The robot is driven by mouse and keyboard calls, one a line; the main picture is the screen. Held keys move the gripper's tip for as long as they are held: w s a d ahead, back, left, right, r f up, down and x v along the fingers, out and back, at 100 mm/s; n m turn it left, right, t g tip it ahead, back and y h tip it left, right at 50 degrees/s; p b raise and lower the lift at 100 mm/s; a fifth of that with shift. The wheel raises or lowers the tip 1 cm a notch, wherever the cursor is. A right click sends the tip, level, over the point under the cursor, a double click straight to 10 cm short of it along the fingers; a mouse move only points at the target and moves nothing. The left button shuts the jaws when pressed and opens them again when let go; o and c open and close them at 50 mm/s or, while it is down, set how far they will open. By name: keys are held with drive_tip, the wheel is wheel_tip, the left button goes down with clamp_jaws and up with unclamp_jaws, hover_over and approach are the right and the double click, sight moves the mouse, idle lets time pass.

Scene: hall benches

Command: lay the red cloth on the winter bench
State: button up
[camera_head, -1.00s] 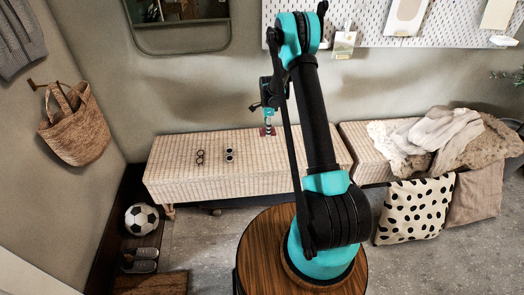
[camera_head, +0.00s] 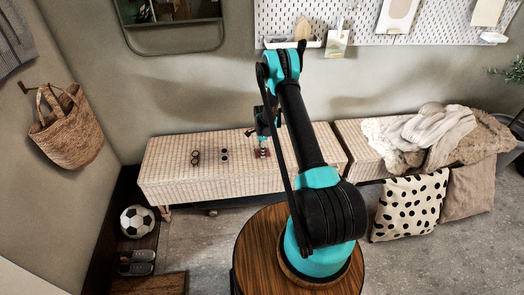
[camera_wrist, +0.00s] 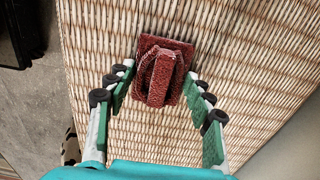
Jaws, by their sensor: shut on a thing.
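The red cloth (camera_wrist: 163,75) is a small folded dark red piece between the fingertips of my gripper (camera_wrist: 160,76) in the wrist view, with woven wicker behind it. In the head view the cloth (camera_head: 262,153) hangs at my gripper (camera_head: 263,138), low over the right part of the left wicker bench (camera_head: 180,182). I cannot tell whether it touches the wicker. The right wicker bench (camera_head: 357,150) bears knitted scarves and woollens (camera_head: 430,130), so it looks like the winter bench. Dark glasses (camera_head: 195,157) lie on the left bench.
A spotted cushion (camera_head: 410,205) and a plain cushion (camera_head: 470,190) lean on the right bench. A pegboard (camera_head: 370,25) hangs above. A basket (camera_head: 68,130) hangs at left. The right bench's left end is bare.

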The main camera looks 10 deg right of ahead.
drive_tip(key=o, duration=1.2)
drive_tip(key=s+d+r+n+t, duration=0.15)
drive_tip(key=s+r, duration=0.25)
drive_tip(key=r, duration=0.9)
drive_tip(key=s+r+n+g, duration=0.1)
drive_tip(key=s+r+n, duration=0.25)
drive_tip(key=r, duration=0.95)
drive_tip(key=s+d+r+n+t, duration=0.1)
drive_tip(key=s+r+n, duration=0.35)
drive_tip(key=s, duration=0.65)
drive_tip(key=s+d+r+n+t, duration=0.1)
drive_tip(key=s+r+n+t, duration=0.15)
drive_tip(key=s+r, duration=0.55)
drive_tip(key=s+f+n, duration=0.1)
drive_tip(key=s+n, duration=0.1)
drive_tip(key=s, duration=0.3)
drive_tip(key=s+f+n, duration=0.1)
drive_tip(key=s+n, duration=0.1)
drive_tip(key=s, duration=0.3)
drive_tip(key=s+f+n, duration=0.1)
drive_tip(key=s+n, duration=0.1)
drive_tip(key=s, duration=0.3)
drive_tip(key=shift+s+d+f, duration=0.15)
drive_tip(key=shift+d, duration=0.15)
